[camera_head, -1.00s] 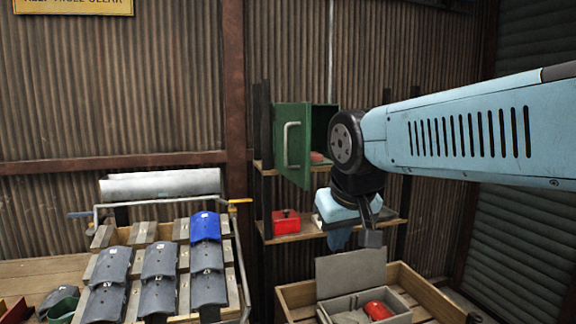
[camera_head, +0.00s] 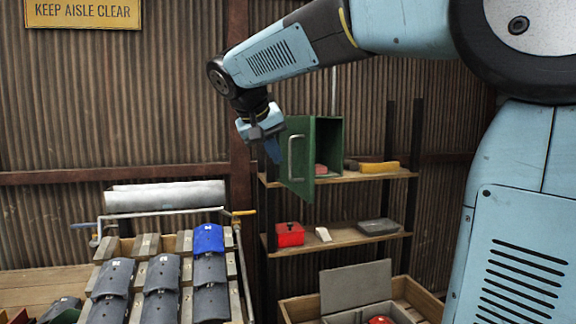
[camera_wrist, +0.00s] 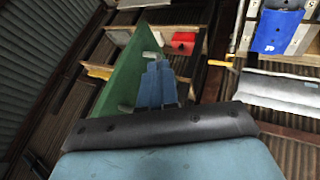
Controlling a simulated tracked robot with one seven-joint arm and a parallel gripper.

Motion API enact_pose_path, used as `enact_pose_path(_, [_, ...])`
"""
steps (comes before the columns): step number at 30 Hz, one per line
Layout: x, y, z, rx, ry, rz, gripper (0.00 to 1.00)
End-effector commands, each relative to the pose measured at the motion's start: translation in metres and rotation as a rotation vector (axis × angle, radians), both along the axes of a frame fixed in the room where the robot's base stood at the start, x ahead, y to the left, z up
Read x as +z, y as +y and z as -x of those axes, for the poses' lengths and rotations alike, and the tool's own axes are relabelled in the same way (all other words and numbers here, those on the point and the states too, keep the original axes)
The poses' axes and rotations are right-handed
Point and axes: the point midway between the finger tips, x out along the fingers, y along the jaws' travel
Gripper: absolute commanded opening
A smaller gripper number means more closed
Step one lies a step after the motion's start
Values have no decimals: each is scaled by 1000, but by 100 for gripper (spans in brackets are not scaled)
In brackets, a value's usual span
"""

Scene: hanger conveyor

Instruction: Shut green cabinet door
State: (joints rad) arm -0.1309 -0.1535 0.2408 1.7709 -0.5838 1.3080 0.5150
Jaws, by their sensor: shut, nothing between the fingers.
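The green cabinet (camera_head: 328,150) stands on the upper shelf, its front open with a small red thing inside. Its green door (camera_head: 297,152), with a pale bar handle (camera_head: 292,158), is swung out to the left. My gripper (camera_head: 272,152) is shut and empty, pointing down just left of the door in the head view. In the wrist view the blue fingers (camera_wrist: 158,85) are together in front of the green door (camera_wrist: 125,72); I cannot tell if they touch it.
The shelf (camera_head: 385,173) also holds a yellow-handled tool (camera_head: 378,167). A red box (camera_head: 289,234) and a grey case (camera_head: 378,227) sit on the lower shelf (camera_head: 345,238). A rack of grey and blue pieces (camera_head: 208,240) stands at left, a wooden crate (camera_head: 418,296) below.

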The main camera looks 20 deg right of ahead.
Motion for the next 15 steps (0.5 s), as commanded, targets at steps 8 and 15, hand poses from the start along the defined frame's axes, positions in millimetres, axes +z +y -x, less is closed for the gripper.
enact_pose_path(8, [-36,-21,-17,-1,3,1,0])
enact_pose_path(15, [-70,-39,-34,-1,4,0,0])
